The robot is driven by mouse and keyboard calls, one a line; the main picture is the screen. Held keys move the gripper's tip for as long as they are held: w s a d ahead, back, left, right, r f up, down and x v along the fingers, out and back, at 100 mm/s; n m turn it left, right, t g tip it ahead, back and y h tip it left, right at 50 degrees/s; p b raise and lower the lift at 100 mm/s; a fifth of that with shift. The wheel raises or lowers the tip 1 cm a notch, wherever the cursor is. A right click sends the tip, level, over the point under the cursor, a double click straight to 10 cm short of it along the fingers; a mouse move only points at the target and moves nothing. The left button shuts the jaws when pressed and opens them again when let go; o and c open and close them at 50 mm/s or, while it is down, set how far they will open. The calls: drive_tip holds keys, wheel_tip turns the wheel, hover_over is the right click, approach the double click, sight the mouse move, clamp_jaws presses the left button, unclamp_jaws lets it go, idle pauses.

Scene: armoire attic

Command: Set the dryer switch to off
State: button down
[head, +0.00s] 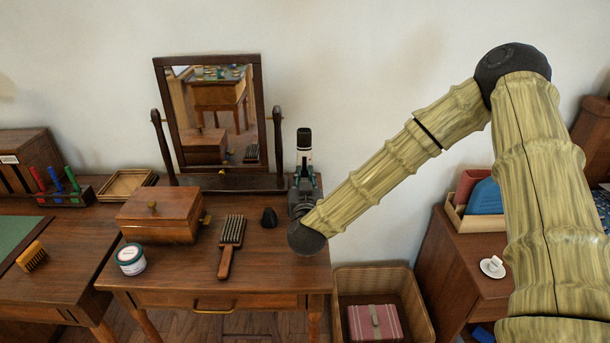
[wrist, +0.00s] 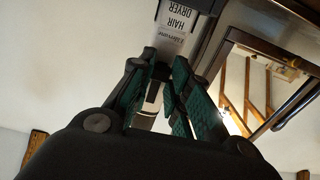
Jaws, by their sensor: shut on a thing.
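A hair dryer (head: 304,140), dark with a pale band, stands up behind my gripper (head: 304,183) at the right end of the dressing table. In the wrist view, its pale label reading "HAIR DRYER" (wrist: 180,22) is at the top centre. My gripper (wrist: 163,70) has green pads close together just below this label, shut on part of the dryer. A narrow pale and black piece (wrist: 152,98) shows between the fingers. I cannot make out the switch or its setting; the fingers may hide it.
A framed tilting mirror (head: 213,115) stands just left of my gripper. On the dressing table (head: 270,272) are a wooden box (head: 160,215), a brush (head: 231,240), a small jar (head: 131,259) and a small dark object (head: 269,217). A basket (head: 378,275) stands on the floor to the right.

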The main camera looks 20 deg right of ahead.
drive_tip(key=shift+f, duration=0.2)
drive_tip(key=c, duration=1.3)
unclamp_jaws()
drive_tip(key=shift+s, duration=0.15)
drive_tip(key=v, duration=1.1)
drive_tip(key=shift+s+a, duration=0.1)
drive_tip(key=shift+s, duration=0.25)
